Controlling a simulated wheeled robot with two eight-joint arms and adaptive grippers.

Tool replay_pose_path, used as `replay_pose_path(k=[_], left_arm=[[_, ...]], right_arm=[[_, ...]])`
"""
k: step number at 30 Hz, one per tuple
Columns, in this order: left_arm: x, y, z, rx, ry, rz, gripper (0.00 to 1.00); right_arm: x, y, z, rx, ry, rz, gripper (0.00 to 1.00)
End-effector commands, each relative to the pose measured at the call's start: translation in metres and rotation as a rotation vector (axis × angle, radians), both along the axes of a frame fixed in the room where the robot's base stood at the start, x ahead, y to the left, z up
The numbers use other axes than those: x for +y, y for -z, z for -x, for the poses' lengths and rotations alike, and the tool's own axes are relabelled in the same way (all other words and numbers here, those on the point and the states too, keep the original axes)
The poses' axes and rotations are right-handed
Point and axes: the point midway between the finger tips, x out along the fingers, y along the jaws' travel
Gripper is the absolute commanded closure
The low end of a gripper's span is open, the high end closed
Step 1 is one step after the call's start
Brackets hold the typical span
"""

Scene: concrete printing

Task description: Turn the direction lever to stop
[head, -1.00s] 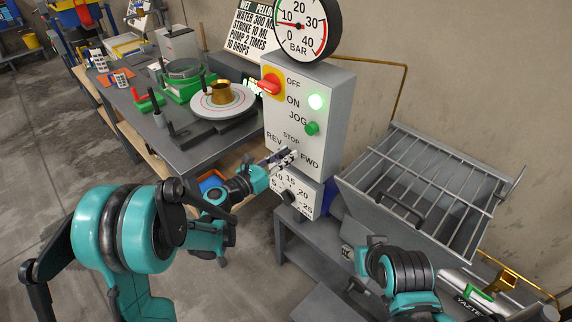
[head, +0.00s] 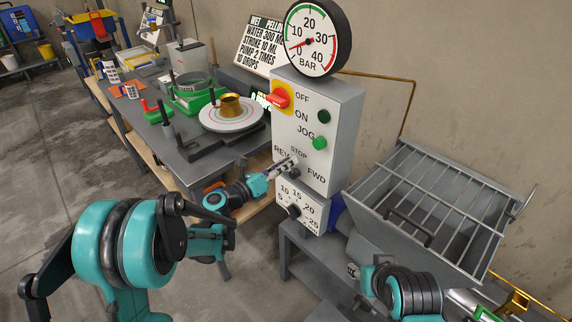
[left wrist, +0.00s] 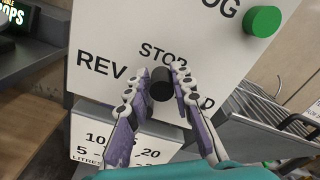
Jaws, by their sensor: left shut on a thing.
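The direction lever (left wrist: 161,84) has a black end that shows in the left wrist view, just below the STOP label and between the REV and FWD sides. It sits on the front of the grey control box (head: 345,125). My left gripper (left wrist: 160,76) is shut on the lever, with one finger on each side of it. In the head view my left gripper (head: 284,167) reaches the box from the left and hides most of the lever. My right arm shows at the lower right, but its gripper cannot be made out.
Above the lever are a red switch (head: 279,98), a dark ON lamp (head: 324,116) and a green JOG button (head: 320,142). A pressure gauge (head: 316,40) tops the box. A litre dial (head: 293,210) is below. A grated hopper (head: 440,205) stands right, a worktable (head: 195,170) left.

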Motion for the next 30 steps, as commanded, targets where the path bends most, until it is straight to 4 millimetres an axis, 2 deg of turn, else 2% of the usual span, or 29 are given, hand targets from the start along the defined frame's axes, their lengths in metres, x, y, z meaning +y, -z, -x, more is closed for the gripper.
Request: replay_pose_path(k=[5, 6, 8, 20, 30], left_arm=[[-0.002, 0.000, 0.002, 0.000, 0.006, 0.000, 1.00], [-0.002, 0.000, 0.002, 0.000, 0.006, 0.000, 0.72], [-0.002, 0.000, 0.002, 0.001, 0.006, -0.001, 0.59], [0.005, 0.000, 0.005, -0.001, 0.000, -0.001, 0.59], [0.054, 0.000, 0.054, 0.000, -0.002, -0.001, 0.59]], right_arm=[[0.000, 0.000, 0.000, 0.000, 0.000, 0.000, 0.60], [0.000, 0.000, 0.000, 0.000, 0.000, 0.000, 0.60], [0.000, 0.000, 0.000, 0.000, 0.000, 0.000, 0.60], [0.000, 0.000, 0.000, 0.000, 0.000, 0.000, 0.60], [0.000, 0.000, 0.000, 0.000, 0.000, 0.000, 0.60]])
